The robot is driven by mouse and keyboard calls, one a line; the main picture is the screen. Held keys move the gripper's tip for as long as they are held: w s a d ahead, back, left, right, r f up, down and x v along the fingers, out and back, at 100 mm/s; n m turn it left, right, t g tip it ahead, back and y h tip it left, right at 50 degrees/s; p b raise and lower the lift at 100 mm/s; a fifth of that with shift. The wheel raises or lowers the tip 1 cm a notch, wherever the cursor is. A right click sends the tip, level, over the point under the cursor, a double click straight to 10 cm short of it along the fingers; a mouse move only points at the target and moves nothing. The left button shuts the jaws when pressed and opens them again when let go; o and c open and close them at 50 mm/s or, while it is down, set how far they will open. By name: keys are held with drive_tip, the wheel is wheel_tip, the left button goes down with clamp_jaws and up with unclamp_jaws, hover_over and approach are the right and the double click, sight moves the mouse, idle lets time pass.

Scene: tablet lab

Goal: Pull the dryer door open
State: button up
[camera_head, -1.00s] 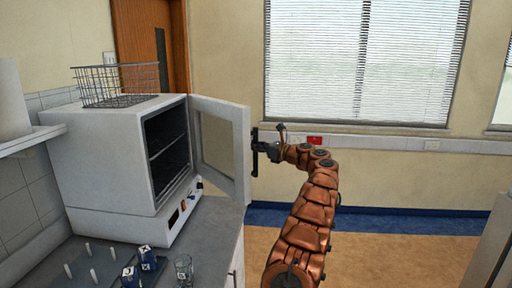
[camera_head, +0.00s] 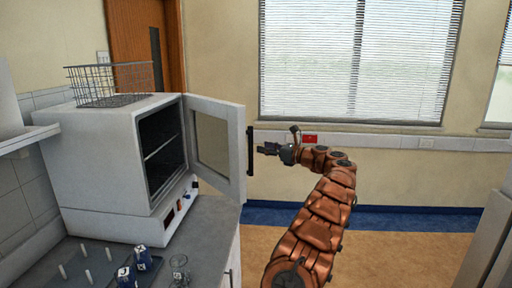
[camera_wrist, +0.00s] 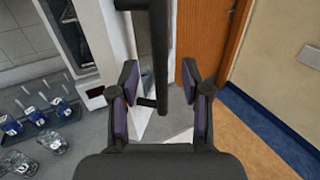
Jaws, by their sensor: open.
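The dryer (camera_head: 95,170) is a white box on the counter at left. Its door (camera_head: 222,175) stands swung wide open, showing the dark inside with shelves (camera_head: 163,150). A black bar handle (camera_head: 250,150) runs upright on the door's outer edge. My gripper (camera_head: 262,149) is open, just right of the handle and apart from it in the head view. In the wrist view the handle (camera_wrist: 158,50) stands upright ahead, between the lines of the two spread fingers of my gripper (camera_wrist: 160,85). Nothing is held.
A wire basket (camera_head: 112,84) sits on the dryer. The floor (camera_head: 400,250) right of my arm is clear. A wooden door (camera_head: 140,40) is behind.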

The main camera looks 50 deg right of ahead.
drive_tip(key=shift+s+d, duration=0.2)
drive_tip(key=shift+s, duration=1)
drive_tip(key=shift+s+d, duration=0.2)
drive_tip(key=shift+s, duration=0.95)
